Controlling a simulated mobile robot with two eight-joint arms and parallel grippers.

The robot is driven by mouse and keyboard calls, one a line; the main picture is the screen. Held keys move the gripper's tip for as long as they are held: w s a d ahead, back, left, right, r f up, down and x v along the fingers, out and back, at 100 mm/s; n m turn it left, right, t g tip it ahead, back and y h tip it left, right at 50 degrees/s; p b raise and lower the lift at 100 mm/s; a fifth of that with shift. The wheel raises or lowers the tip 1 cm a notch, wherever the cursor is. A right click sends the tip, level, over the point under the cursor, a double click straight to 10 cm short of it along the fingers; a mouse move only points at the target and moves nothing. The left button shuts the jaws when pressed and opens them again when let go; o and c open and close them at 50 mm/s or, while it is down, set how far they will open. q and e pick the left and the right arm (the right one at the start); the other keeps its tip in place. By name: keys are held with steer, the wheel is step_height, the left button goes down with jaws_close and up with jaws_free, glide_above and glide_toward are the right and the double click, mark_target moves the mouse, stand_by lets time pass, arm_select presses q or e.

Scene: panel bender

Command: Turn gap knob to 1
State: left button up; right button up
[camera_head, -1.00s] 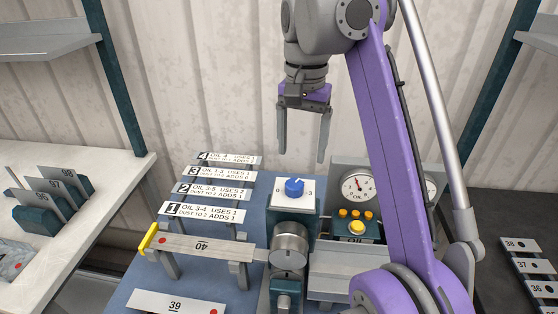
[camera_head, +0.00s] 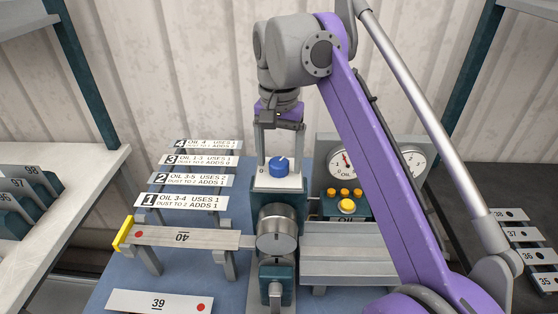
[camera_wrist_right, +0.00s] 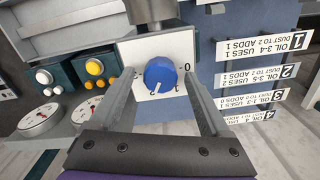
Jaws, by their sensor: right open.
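The blue gap knob (camera_head: 279,165) sits on a white, numbered plate (camera_head: 262,183) on top of the bender. It also shows in the right wrist view (camera_wrist_right: 160,74), where its white pointer mark points to the lower left; a 0 is printed to its right. My right gripper (camera_head: 280,155) is open above and around the knob, one finger on each side. In the wrist view a gap shows between the knob and each finger (camera_wrist_right: 163,78). I cannot tell exactly how high the fingertips are above the plate. My left gripper is out of view.
A round metal drum (camera_head: 277,228) is in front of the knob. Gauges (camera_head: 345,162) and yellow buttons (camera_head: 347,205) stand to the right. Strip 40 (camera_head: 180,237) lies on supports at left, with numbered label plates (camera_head: 181,202) behind it. Strip 39 (camera_head: 158,302) lies in front.

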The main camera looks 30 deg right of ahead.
steer(key=shift+f, duration=0.1)
jaws_close()
stand_by(0.4)
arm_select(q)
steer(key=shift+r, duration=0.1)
arm_select(e)
steer(key=shift+r+n+p, duration=0.2)
steer(key=shift+n+p, duration=0.75)
steer(key=shift+n, duration=0.15)
steer(key=n+p, duration=0.2)
steer(key=n, duration=0.1)
steer(key=shift+n, duration=0.3)
steer(key=n+p, duration=0.1)
steer(key=n, duration=0.2)
steer(key=shift+p, duration=0.4)
arm_select(q)
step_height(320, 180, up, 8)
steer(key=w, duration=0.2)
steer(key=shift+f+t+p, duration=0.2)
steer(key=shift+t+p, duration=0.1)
steer(key=shift+p, duration=0.1)
arm_select(e)
steer(key=shift+w+n, duration=0.1)
steer(key=shift+n, duration=1.2)
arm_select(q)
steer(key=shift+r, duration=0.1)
arm_select(e)
steer(key=shift+f+n, duration=0.1)
steer(key=shift+n, duration=0.2)
